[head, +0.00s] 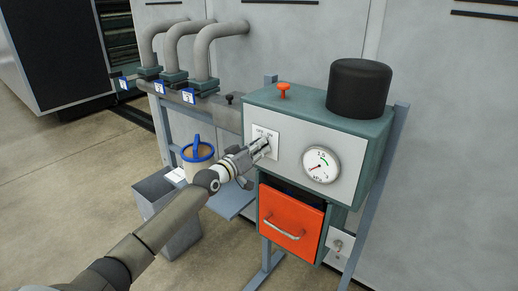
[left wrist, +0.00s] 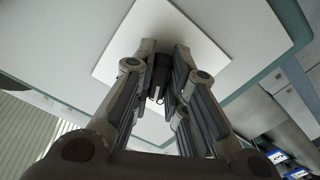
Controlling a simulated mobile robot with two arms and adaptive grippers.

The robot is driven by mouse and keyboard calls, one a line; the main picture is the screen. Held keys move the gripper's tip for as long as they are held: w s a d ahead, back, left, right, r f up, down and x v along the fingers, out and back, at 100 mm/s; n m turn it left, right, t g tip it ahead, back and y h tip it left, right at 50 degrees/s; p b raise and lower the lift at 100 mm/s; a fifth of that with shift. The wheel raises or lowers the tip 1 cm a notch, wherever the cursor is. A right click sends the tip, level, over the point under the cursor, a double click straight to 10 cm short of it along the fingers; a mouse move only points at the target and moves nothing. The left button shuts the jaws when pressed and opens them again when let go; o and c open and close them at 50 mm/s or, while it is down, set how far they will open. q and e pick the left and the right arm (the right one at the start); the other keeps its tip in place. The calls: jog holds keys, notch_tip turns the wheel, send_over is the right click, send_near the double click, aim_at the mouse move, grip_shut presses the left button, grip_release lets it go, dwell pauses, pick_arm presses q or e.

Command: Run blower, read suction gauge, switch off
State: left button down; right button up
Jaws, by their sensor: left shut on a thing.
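The blower unit (head: 310,132) is a teal box with a pale front panel and a black cylinder (head: 359,88) on top. A white switch plate (head: 263,134) with small lettering is on the left of the panel. My left gripper (head: 264,146) is at this plate, its fingers shut on a small dark switch. In the left wrist view the fingers close around the switch (left wrist: 158,82) in front of the white plate (left wrist: 185,30). The round suction gauge (head: 321,164) is right of the gripper, unobstructed; its needle points to the lower left. My right gripper is not in view.
An orange drawer (head: 291,219) with a handle is below the panel. An orange knob (head: 284,91) stands on top. Grey pipes (head: 203,55) with blue tags are at the upper left. A blue-rimmed container (head: 197,158) and a grey bin (head: 171,210) are beside my left arm.

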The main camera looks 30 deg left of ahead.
pick_arm(q)
jog(key=shift+n, duration=0.4)
jog(key=c, duration=1.4)
grip_release()
jog(key=shift+c, duration=0.2)
jog(key=shift+s, duration=0.1)
jog(key=s+a, duration=0.1)
jog(key=s, duration=1)
jog(key=shift+s, duration=0.4)
